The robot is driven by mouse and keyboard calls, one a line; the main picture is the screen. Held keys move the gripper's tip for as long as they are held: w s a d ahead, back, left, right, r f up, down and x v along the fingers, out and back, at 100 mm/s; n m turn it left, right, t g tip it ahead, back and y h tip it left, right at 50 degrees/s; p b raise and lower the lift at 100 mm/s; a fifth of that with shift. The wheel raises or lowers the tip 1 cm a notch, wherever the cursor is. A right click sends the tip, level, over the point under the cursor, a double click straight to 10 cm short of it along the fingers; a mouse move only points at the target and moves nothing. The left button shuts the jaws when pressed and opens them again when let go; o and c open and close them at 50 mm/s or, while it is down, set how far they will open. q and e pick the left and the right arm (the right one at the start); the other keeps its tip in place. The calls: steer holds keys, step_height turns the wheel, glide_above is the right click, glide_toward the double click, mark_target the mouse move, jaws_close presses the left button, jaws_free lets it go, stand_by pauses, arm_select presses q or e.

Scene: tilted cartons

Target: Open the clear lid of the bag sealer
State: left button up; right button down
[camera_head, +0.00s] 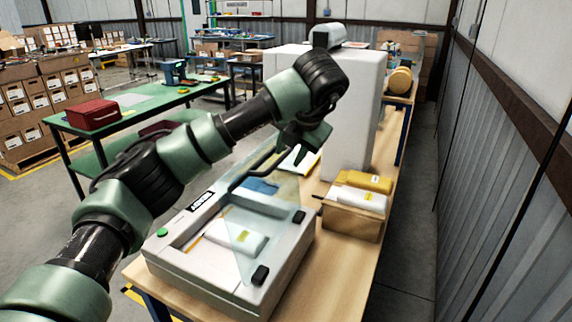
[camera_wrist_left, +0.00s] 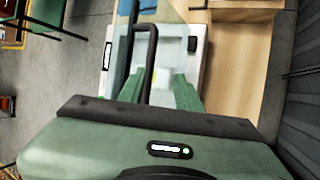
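The white bag sealer (camera_head: 282,285) stands on the wooden table, with a green button on its front left corner. Its clear lid (camera_head: 275,205) stands raised at a steep tilt from the side with two black hinges. A black bar handle (camera_head: 245,178) runs from the lid; it also shows in the left wrist view (camera_wrist_left: 152,50). A pale pouch lies in the sealer bed. My left gripper (camera_head: 300,150) is above the sealer's far end by the handle. In the left wrist view its green fingers (camera_wrist_left: 158,88) are apart, with the handle between or just beyond them; contact is unclear. My right gripper is out of view.
A wooden box (camera_head: 352,222) with yellow and white packs stands right of the sealer. A tall white block (camera_head: 355,110) stands behind. A green table (camera_head: 140,112) with a red case (camera_head: 92,114) is at left. The table's near right part is clear.

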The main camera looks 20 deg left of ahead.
arm_select(q)
steer(key=v, duration=0.3)
steer(key=shift+s+r+b, duration=0.2)
steer(key=shift+s+b, duration=0.1)
